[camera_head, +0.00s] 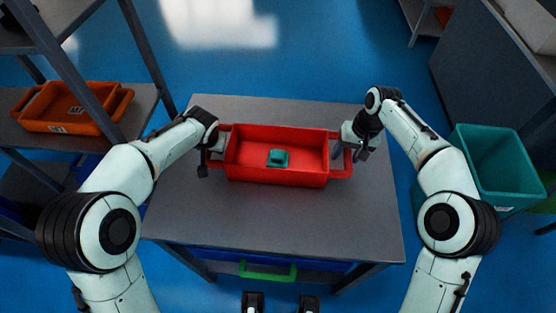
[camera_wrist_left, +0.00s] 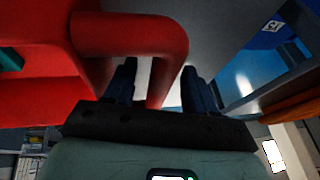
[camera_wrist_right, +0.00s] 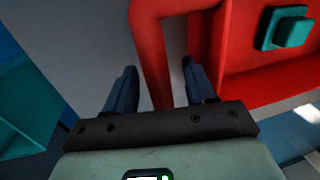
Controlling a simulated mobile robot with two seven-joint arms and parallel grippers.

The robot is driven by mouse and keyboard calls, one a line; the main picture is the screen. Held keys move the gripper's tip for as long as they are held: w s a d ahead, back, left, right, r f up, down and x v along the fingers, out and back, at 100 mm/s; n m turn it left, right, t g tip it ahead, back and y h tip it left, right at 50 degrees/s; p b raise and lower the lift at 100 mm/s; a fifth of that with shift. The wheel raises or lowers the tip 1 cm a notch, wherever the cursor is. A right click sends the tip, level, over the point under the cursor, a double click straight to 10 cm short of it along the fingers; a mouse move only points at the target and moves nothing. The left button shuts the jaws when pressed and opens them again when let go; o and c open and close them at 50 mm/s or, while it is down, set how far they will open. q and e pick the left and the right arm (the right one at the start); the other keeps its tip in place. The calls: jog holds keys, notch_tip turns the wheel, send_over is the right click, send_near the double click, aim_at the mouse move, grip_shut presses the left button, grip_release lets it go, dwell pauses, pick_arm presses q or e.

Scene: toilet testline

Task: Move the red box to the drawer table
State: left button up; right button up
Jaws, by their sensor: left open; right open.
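The red box (camera_head: 276,174) is an open tray with a loop handle at each end, and a small teal part (camera_head: 278,158) lies inside it. It rests on the grey top of the drawer table (camera_head: 300,222), which has a blue drawer with a green handle. My left gripper (camera_head: 208,163) is open at the box's left handle; in the left wrist view its fingers (camera_wrist_left: 160,85) stand either side of the handle bar (camera_wrist_left: 172,50). My right gripper (camera_head: 352,150) is open at the right handle; in the right wrist view its fingers (camera_wrist_right: 157,90) straddle the handle bar (camera_wrist_right: 151,60).
An orange tray (camera_head: 70,108) sits on a shelf rack (camera_head: 20,148) at the left. A teal bin (camera_head: 490,165) stands right of the table. A grey cabinet (camera_head: 480,60) is at the back right. The tabletop is clear in front of the red box.

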pick_arm(q)
jog(key=v, duration=1.1)
jog(key=shift+s+r, duration=0.15)
jog(key=shift+r, duration=0.2)
pick_arm(e)
notch_tip(320, 180, up, 12)
jog(key=d, duration=0.2)
jog(key=shift+d+f, duration=0.1)
pick_arm(q)
jog(key=shift+d, duration=0.1)
pick_arm(e)
jog(key=shift+s, duration=0.1)
